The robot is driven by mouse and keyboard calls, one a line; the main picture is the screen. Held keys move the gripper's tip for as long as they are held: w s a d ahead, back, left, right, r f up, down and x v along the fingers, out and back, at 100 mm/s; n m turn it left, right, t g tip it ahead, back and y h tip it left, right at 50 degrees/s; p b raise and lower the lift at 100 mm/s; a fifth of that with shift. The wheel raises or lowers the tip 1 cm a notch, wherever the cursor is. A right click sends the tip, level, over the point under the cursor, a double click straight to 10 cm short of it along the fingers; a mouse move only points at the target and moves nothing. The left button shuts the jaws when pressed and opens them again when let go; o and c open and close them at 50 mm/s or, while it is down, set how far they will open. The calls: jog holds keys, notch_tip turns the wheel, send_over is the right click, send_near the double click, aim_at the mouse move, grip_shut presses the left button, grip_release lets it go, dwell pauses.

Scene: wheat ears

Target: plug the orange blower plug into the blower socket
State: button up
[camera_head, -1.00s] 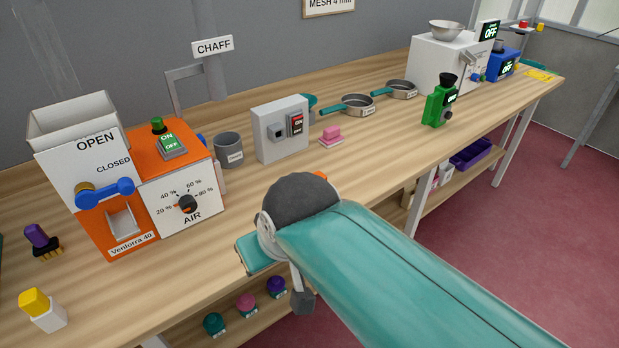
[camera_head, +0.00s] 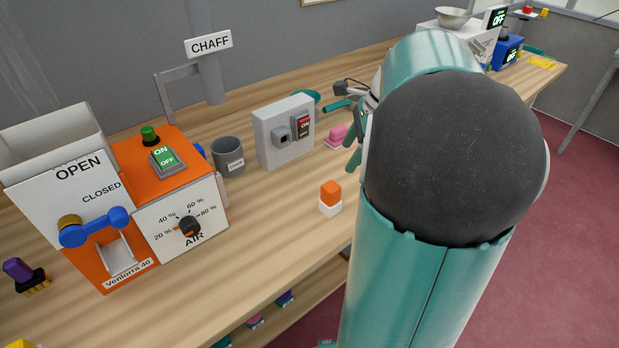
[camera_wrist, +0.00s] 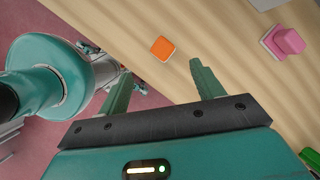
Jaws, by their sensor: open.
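The orange-topped plug with a white base (camera_head: 330,198) stands upright on the bench in front of the socket box. In the wrist view its orange top (camera_wrist: 162,48) lies beyond my fingertips, between their lines. My gripper (camera_wrist: 158,78) is open and empty, its two green fingers apart from the plug. In the head view my gripper (camera_head: 354,146) is partly hidden behind my arm, to the right of the plug.
The orange blower machine (camera_head: 165,190) stands at the left, with a grey cup (camera_head: 228,157) beside it. A pink block (camera_head: 337,134) lies right of the socket box. Bare bench surrounds the plug, whose near side is close to the bench edge.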

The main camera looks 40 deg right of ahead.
aim_at(331, 186)
jog(key=shift+m, duration=0.5)
jog(key=x, duration=0.9)
jog(key=d+x, duration=0.1)
jog(key=x, duration=0.3)
jog(key=shift+s+a+f, duration=0.1)
jog(key=shift+f, duration=0.35)
jog(key=c, duration=1.1)
jog(key=shift+r, duration=0.1)
jog(key=shift+r, duration=0.6)
jog(key=s+a+r, duration=0.3)
jog(key=s+r, duration=0.8)
jog(key=s, duration=0.2)
jog(key=shift+s+r, duration=0.35)
jog(key=shift+a, duration=0.1)
